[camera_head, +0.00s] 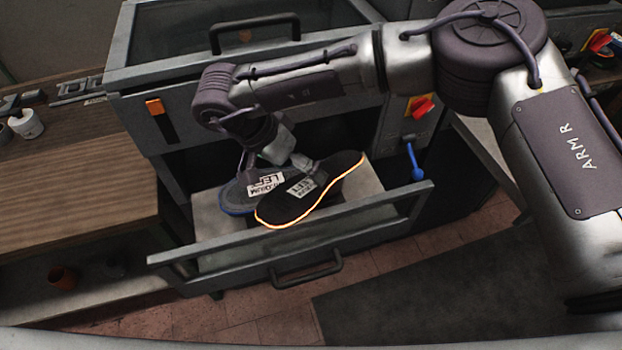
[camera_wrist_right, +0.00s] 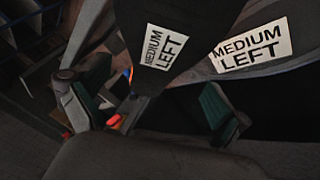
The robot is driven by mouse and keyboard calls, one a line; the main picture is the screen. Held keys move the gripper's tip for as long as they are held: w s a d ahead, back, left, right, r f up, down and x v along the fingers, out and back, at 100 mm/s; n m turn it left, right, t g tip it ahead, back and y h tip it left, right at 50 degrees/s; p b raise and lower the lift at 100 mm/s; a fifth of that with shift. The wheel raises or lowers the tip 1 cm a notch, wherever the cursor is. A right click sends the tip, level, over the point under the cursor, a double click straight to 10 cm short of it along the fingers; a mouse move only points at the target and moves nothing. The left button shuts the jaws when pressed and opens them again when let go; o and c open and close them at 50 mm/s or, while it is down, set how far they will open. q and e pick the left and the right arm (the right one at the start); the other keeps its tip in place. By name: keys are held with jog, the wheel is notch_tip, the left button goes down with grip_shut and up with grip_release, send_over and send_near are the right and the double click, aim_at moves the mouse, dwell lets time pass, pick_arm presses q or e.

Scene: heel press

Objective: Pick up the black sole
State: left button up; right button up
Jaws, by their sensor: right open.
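The black sole (camera_head: 322,188), with an orange glowing edge and a white "LEFT" label, lies slantwise in the open drawer, partly over a grey sole (camera_head: 236,196) with a blue edge. My right gripper (camera_head: 272,164) is open above the two soles, near the black sole's upper left side. In the right wrist view, the black sole (camera_wrist_right: 198,18) reaches down from the top towards the space between the open fingers of the right gripper (camera_wrist_right: 150,100). I cannot tell whether the fingers touch it. The grey sole (camera_wrist_right: 285,65) is to its right. My left gripper is not in view.
The open drawer (camera_head: 385,222) has a raised front wall and a handle (camera_head: 307,274). A blue lever (camera_head: 413,160) and a red switch (camera_head: 421,106) are at the right.

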aim_at(310, 180)
jog(key=p+x, duration=0.1)
jog(key=x, duration=0.2)
jog(key=shift+w+d+f, duration=0.1)
jog(key=shift+d+f, duration=0.15)
jog(key=shift+d, duration=0.1)
jog(key=shift+d+f, duration=0.1)
jog(key=shift+f, duration=0.2)
jog(key=shift+c, duration=0.5)
jog(key=c, duration=1)
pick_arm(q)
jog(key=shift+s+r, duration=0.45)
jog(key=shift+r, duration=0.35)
pick_arm(e)
jog(key=shift+o, duration=0.2)
jog(key=shift+r, duration=0.1)
